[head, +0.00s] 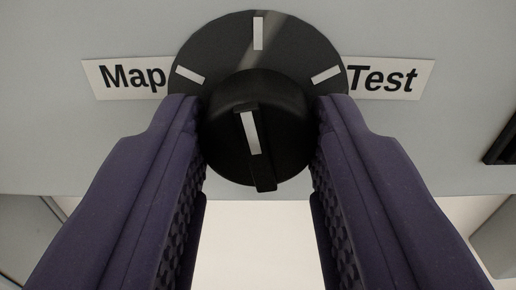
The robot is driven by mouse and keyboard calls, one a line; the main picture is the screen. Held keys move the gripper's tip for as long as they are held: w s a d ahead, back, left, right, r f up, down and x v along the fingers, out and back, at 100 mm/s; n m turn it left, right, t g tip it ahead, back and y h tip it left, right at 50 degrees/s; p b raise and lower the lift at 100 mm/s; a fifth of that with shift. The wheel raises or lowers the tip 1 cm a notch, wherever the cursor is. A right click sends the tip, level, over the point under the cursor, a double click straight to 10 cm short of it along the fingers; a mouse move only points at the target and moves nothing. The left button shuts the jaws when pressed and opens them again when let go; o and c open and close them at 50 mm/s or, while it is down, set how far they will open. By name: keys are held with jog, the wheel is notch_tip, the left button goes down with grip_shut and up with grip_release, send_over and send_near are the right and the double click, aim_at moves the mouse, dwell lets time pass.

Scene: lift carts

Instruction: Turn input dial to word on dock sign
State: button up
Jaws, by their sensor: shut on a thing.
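The input dial (285,122) is a round black knob on a black backing disc (258,45), in the upper middle of the head view. A white line on the knob points up and slightly left. The disc has white marks at left, top and right. A label "Map" (125,78) is at the left and a label "Test" (385,79) at the right. My gripper (258,125) has a purple finger on each side of the knob and is shut on it. The dock sign is not in view.
The labels and dial are on a pale grey panel (420,150). A dark object (503,145) shows at the right edge. A bright pale area lies below the panel, between my fingers.

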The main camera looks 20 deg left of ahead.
jog(key=shift+m, duration=1)
jog(key=o, duration=1)
jog(key=shift+o, duration=0.2)
jog(key=v, duration=0.7)
jog(key=shift+s, duration=0.35)
jog(key=shift+d, duration=0.1)
